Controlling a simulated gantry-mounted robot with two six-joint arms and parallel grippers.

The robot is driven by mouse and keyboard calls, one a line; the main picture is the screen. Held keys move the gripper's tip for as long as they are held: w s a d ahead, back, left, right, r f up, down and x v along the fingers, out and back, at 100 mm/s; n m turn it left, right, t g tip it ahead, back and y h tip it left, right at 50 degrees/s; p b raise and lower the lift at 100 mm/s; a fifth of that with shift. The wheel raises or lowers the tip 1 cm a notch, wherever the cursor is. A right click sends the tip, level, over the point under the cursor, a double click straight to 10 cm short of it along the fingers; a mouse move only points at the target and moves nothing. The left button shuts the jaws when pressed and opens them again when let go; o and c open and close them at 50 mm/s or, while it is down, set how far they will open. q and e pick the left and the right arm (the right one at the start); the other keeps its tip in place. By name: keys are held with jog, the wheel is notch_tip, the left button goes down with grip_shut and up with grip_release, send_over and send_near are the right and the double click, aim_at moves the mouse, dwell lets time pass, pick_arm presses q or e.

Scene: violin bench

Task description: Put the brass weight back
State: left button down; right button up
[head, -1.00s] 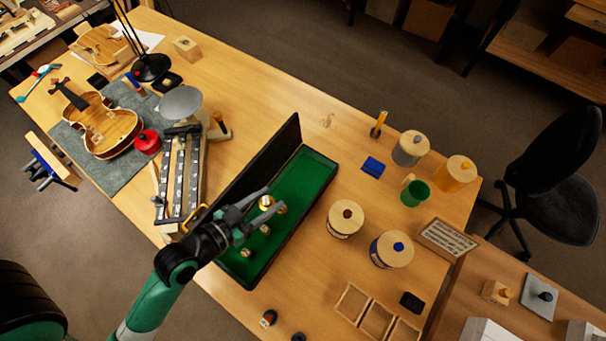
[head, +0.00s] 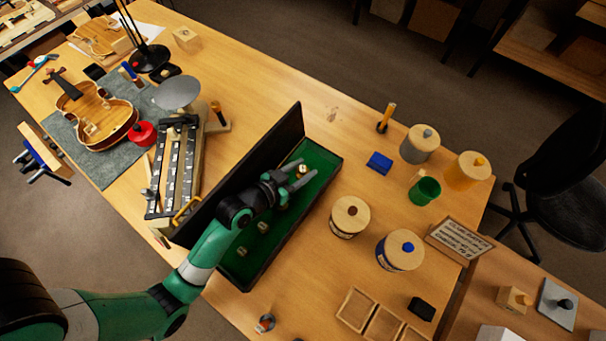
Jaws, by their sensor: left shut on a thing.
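My left gripper (head: 304,171) reaches over the far part of the green-lined case (head: 322,158) in the head view. It is shut on a small brass weight (head: 302,169), which shows between the fingertips. I cannot tell whether this weight touches the green lining. My left wrist and fingers hide part of the case floor. My right gripper is not in view.
The case's dark lid (head: 250,165) stands raised on its left side.

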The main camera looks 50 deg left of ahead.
aim_at(303, 175)
pick_arm(q)
notch_tip(303, 175, down, 3)
jog(key=shift+w+f+b, duration=0.1)
jog(key=shift+w+b, duration=0.05)
jog(key=shift+b, duration=0.75)
jog(key=shift+f, duration=0.15)
